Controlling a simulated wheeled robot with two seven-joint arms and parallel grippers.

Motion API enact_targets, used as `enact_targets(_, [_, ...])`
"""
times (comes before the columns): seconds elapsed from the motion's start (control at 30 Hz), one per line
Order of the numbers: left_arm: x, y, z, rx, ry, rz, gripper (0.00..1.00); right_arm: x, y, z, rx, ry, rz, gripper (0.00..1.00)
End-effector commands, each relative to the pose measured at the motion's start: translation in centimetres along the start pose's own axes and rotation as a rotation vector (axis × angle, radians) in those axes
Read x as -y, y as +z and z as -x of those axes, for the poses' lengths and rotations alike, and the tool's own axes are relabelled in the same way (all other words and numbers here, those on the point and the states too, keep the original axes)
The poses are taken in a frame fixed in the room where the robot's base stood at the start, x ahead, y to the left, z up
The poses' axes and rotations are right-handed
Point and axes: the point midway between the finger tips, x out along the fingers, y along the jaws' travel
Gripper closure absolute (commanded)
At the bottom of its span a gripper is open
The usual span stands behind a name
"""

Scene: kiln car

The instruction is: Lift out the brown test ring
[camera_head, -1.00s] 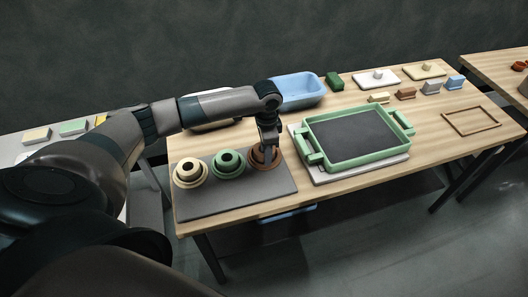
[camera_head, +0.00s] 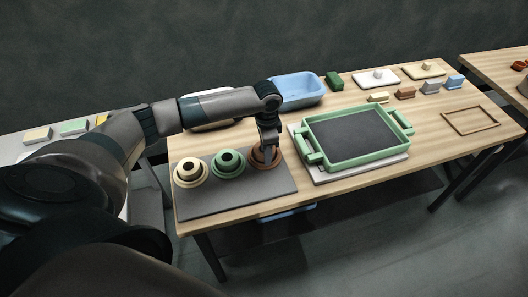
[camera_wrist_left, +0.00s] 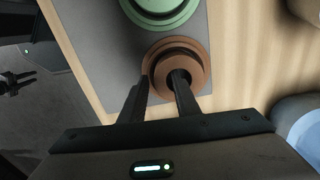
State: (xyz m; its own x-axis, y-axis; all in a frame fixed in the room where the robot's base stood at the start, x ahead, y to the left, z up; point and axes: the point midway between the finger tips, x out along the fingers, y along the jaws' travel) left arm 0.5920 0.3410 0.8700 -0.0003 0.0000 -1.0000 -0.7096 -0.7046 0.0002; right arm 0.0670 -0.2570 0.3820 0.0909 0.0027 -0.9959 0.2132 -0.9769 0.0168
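The brown test ring (camera_head: 260,153) sits in a brown round seat at the right end of a grey board, beside a green ring (camera_head: 228,160) and a cream ring (camera_head: 189,172) in similar seats. The brown ring also shows in the left wrist view (camera_wrist_left: 190,55). My left gripper (camera_head: 267,154) points down at it. In the left wrist view the left gripper's fingers (camera_wrist_left: 161,82) are apart, one over the ring's hole and one by its outer left side. I cannot tell whether they press on the ring wall. My right gripper is not in view.
The grey board (camera_head: 235,200) lies at the table's front left. A green tray with handles (camera_head: 327,165) stands close on the right. A blue basin (camera_head: 300,92) is behind. Blocks, lidded plates and a wooden frame (camera_head: 471,121) occupy the right side.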

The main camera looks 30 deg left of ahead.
Motion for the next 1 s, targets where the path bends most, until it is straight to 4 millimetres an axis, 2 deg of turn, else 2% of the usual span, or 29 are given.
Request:
enact_targets(0.53, [0.01,0.01,-0.01,0.000,0.000,0.000,0.71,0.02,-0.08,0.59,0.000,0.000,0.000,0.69])
enact_targets(0.57, [0.01,0.01,-0.01,0.000,0.000,0.000,0.73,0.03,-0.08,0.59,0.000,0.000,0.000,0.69])
enact_targets(0.67, [0.01,0.00,0.00,0.000,0.000,0.000,0.97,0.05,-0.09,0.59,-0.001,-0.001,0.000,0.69])
enact_targets(0.7, [0.01,0.00,0.00,0.000,0.000,0.000,1.00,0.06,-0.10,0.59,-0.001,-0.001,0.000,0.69])
enact_targets(1.0, [0.02,-0.02,0.14,-0.001,0.000,0.000,1.00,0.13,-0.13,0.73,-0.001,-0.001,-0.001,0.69])
